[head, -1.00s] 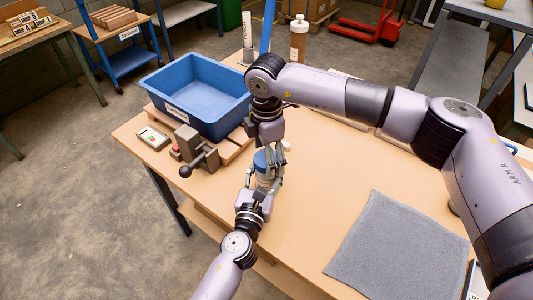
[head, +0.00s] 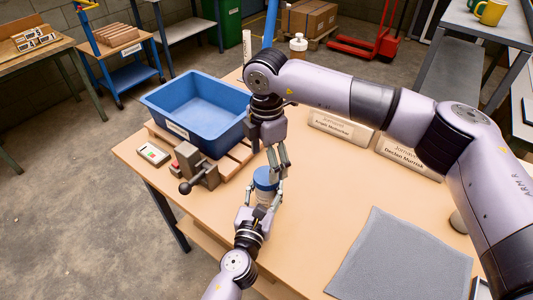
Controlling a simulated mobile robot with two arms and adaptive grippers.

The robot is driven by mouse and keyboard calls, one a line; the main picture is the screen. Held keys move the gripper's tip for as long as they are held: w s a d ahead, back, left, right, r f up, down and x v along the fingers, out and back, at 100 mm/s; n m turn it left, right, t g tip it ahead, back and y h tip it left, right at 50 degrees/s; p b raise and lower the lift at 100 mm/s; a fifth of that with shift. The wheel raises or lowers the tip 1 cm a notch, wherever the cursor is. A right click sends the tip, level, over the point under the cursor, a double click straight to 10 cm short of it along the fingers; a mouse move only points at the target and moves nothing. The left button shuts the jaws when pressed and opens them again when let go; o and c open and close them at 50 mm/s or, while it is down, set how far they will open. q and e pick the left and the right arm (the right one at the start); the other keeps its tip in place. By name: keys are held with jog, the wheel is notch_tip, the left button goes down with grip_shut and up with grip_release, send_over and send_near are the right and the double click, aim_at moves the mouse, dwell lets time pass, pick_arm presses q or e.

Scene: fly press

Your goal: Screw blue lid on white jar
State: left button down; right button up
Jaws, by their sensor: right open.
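The white jar (head: 262,195) stands upright near the front left of the table, partly hidden by fingers. The blue lid (head: 265,178) sits on top of it; I cannot tell how tightly it is seated. My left gripper (head: 263,198) comes from below in the picture, with its fingers on both sides of the jar, shut on it. My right gripper (head: 279,174) points down from above, open and empty, its fingertips close to the lid and slightly to its right.
A blue bin (head: 165,120) stands at the back left. A vise-like fixture (head: 200,168) with a ball-ended handle and a small device (head: 154,154) are left of the jar. A grey mat (head: 395,262) lies at right. Name plates (head: 340,127) stand behind.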

aim_at(267, 175)
jog(key=n, duration=0.3)
jog(key=shift+r+n, duration=0.25)
jog(key=shift+n, duration=0.15)
jog(key=n, duration=0.4)
jog(key=shift+r, duration=0.25)
jog(key=n, duration=0.6)
jog(key=shift+r+n, duration=0.35)
jog(key=shift+n, duration=0.05)
jog(key=n, duration=0.6)
jog(key=shift+r, duration=0.4)
jog(key=n, duration=0.6)
jog(key=shift+r+n, duration=0.3)
jog(key=shift+f, duration=0.1)
jog(key=shift+f, duration=3.95)
jog(key=c, duration=1.3)
